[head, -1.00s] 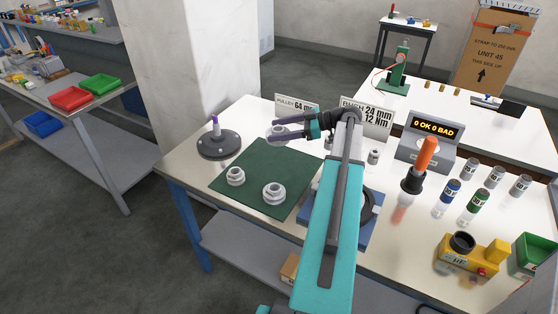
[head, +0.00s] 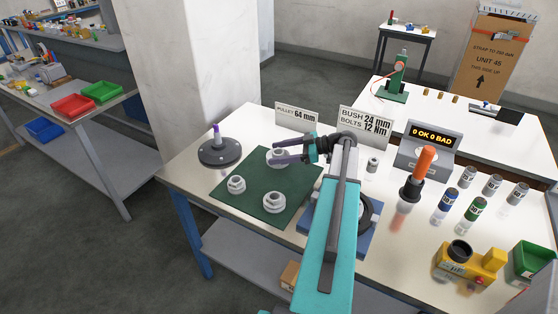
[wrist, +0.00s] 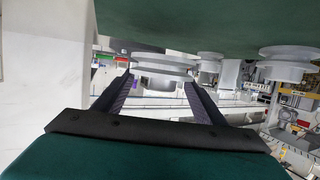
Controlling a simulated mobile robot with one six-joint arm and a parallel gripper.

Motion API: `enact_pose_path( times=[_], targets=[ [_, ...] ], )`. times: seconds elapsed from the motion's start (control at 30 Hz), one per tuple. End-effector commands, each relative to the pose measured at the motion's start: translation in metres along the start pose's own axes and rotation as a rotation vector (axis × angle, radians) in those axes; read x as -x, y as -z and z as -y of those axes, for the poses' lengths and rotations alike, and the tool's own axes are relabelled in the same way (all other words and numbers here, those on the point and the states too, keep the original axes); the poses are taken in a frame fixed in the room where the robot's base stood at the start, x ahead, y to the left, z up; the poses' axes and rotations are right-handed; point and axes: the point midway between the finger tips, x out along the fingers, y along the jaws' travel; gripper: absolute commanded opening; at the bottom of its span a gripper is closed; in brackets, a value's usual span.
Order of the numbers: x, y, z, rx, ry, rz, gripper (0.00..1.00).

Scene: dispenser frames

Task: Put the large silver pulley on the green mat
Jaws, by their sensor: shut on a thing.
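My gripper (head: 274,148) is shut on a silver pulley (head: 278,157) at the back right corner of the green mat (head: 254,174). In the wrist view, this pulley (wrist: 160,65) sits between the two fingertips, close to the mat (wrist: 220,22), which appears at the top. I cannot tell whether it touches the mat. Two other silver pulleys stand on the mat, one at the left (head: 236,185) and one at the front (head: 273,202). One finger partly covers the held pulley in the head view.
A dark round base with a purple-tipped post (head: 218,150) stands just left of the mat. A blue fixture (head: 362,240) lies right of the mat, partly behind my arm. Signs (head: 298,116) stand at the back. An orange-handled tool (head: 424,162) and several cylinders stand to the right.

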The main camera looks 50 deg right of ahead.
Motion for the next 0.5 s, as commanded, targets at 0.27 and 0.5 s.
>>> enact_pose_path(
  times=[0.27,0.5],
  targets=[
    [-0.001,-0.003,0.000,0.000,0.000,-0.002,0.26],
    [-0.007,-0.023,-0.001,-0.001,0.000,-0.002,0.26]
  ],
)
